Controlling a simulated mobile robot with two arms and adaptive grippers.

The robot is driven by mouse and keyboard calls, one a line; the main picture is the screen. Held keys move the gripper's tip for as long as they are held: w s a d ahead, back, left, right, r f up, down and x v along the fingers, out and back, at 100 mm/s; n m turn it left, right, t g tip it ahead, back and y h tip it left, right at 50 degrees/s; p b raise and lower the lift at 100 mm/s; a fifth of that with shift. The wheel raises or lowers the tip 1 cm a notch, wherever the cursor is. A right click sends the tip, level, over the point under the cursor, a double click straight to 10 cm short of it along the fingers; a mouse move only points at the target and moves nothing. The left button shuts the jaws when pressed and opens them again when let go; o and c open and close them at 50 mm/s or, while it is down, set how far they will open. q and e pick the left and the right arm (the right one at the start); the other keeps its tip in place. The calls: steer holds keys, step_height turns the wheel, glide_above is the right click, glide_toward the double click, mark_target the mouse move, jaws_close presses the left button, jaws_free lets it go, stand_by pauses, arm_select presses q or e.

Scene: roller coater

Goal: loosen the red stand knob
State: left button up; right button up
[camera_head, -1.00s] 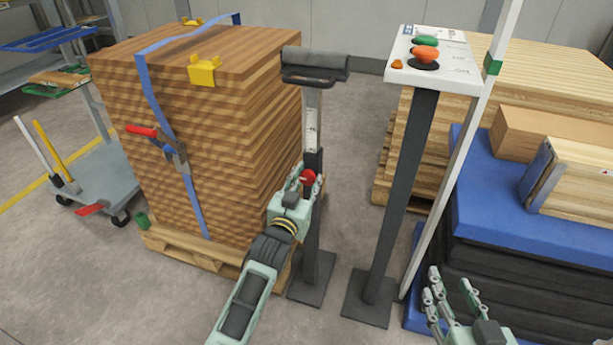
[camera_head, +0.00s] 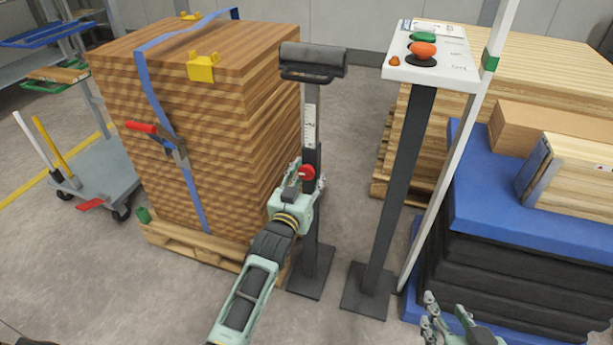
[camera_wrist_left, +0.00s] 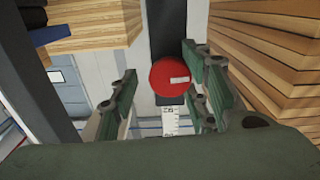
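The red stand knob (camera_head: 307,172) is on the dark upright of the roller stand (camera_head: 311,210), below its white scale strip. It also shows as a red disc in the left wrist view (camera_wrist_left: 170,77). My left gripper (camera_head: 308,177) is at the knob, its fingers spread on either side. In the left wrist view the left gripper (camera_wrist_left: 160,98) has a clear gap between the knob and its left finger; the right-hand fingers are closer, and contact cannot be told. My right gripper (camera_head: 448,308) is open and empty at the bottom right, partly cut off.
A strapped stack of boards (camera_head: 200,120) on a pallet stands close left of the stand. A control post (camera_head: 400,190) with a button panel (camera_head: 440,72) stands to the right. Further right are blue-topped black mats (camera_head: 510,270). Bare floor lies in front.

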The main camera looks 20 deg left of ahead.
arm_select(q)
steer(key=shift+f, duration=0.25)
steer(key=shift+s, duration=0.25)
steer(key=s, duration=1.1)
steer(key=shift+s+a+r, duration=0.25)
